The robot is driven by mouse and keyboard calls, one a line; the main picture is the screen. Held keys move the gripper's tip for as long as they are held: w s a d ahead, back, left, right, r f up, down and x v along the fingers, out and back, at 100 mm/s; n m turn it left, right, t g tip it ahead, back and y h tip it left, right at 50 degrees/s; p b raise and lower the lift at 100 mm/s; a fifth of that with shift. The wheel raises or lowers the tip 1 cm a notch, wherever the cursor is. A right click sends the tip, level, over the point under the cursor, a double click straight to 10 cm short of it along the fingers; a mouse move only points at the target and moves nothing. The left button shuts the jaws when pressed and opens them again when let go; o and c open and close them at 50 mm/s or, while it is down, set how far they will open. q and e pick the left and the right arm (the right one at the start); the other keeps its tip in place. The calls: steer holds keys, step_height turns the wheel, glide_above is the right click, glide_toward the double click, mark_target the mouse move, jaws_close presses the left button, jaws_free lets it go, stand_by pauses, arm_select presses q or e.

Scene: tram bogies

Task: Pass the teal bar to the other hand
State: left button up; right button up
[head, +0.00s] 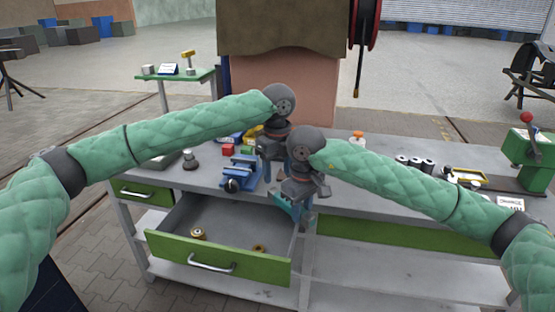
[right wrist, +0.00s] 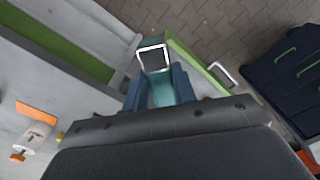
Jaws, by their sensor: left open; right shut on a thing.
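The teal bar (head: 284,203) is in my right gripper (head: 300,203), in front of the bench edge near the right end of the open drawer. In the right wrist view the bar (right wrist: 163,94) lies between the two blue fingers of my right gripper (right wrist: 158,88), with a dark, white-framed end pointing away. My left gripper (head: 271,160) is open and empty above the bench, behind and to the left of the right gripper. My right wrist partly hides it. It is apart from the bar.
A green-fronted drawer (head: 218,258) stands open with small brass-coloured parts inside. A blue vise (head: 240,173) sits on the grey bench (head: 345,195) left of the grippers. Dark cylinders (head: 415,163) and a green press (head: 527,160) stand at the right.

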mark_target(277, 191)
arm_select(q)
step_height(277, 191, down, 8)
steer(key=shift+r, duration=0.1)
stand_by(0.4)
steer(key=c, duration=0.9)
steer(key=shift+c, duration=1.2)
arm_select(e)
steer(key=o, duration=1.1)
steer(key=shift+o, duration=0.2)
